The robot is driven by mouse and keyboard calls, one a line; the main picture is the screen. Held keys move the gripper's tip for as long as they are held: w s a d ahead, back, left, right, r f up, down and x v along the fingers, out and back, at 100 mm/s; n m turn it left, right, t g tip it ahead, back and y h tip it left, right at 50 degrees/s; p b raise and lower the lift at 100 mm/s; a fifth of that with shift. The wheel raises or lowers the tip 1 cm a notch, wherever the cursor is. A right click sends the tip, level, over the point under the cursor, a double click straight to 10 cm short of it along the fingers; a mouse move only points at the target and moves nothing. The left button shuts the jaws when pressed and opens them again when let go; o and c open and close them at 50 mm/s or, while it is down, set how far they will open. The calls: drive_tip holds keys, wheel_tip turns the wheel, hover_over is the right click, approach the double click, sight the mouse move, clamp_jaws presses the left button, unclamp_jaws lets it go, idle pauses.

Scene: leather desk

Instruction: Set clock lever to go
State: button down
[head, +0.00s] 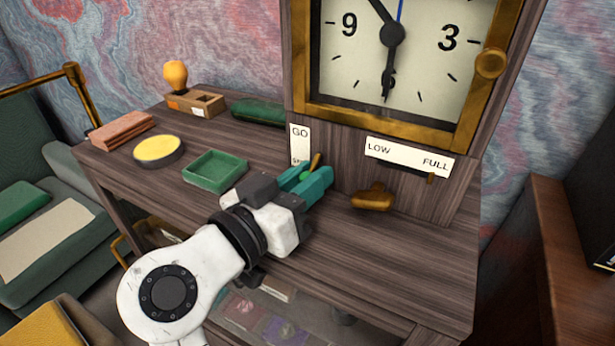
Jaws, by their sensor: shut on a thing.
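The clock (298,75) stands at the back right of the desk, a wooden case with a brass-framed dial. A white plate (300,143) low on its front left reads GO at the top; the word at its lower end is partly hidden. The lever (316,160), a small brass-coloured stick, shows at the lower end of this plate. My gripper (314,180), with teal fingers, is at the lever and shut on it. The fingers hide most of the lever and its pivot.
A LOW–FULL plate (410,158) and a brass key (373,197) are right of my gripper. A green tray (215,171), a yellow-topped round tin (158,150) and a green case (259,111) lie left. The desk front right (420,270) is clear.

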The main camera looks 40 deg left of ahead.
sight(307, 173)
drive_tip(key=shift+r, duration=0.15)
drive_tip(key=r+g+p, duration=0.1)
drive_tip(key=p, duration=0.2)
drive_tip(key=r+g+p, duration=0.1)
drive_tip(key=p, duration=0.2)
drive_tip(key=shift+s+n+g, duration=0.2)
drive_tip(key=shift+n+g, duration=0.1)
drive_tip(key=shift+g, duration=0.1)
drive_tip(key=g+p, duration=0.1)
drive_tip(key=p, duration=0.1)
drive_tip(key=r+g+p, duration=0.1)
drive_tip(key=g+p, duration=0.1)
drive_tip(key=p, duration=0.1)
drive_tip(key=g+p, duration=0.1)
drive_tip(key=p, duration=0.2)
drive_tip(key=shift+r+n+h, duration=0.25)
drive_tip(key=shift+n+h, duration=0.05)
drive_tip(key=shift+h, duration=0.1)
drive_tip(key=g+p, duration=0.2)
drive_tip(key=p, duration=0.1)
drive_tip(key=shift+w+r+g, duration=0.1)
drive_tip(key=shift+r+g, duration=0.1)
drive_tip(key=shift+g, duration=0.2)
drive_tip(key=shift+w+g+p, duration=0.1)
drive_tip(key=shift+g+p, duration=0.4)
drive_tip(key=shift+p, duration=0.3)
drive_tip(key=shift+h, duration=0.3)
drive_tip(key=c, duration=1.3)
unclamp_jaws()
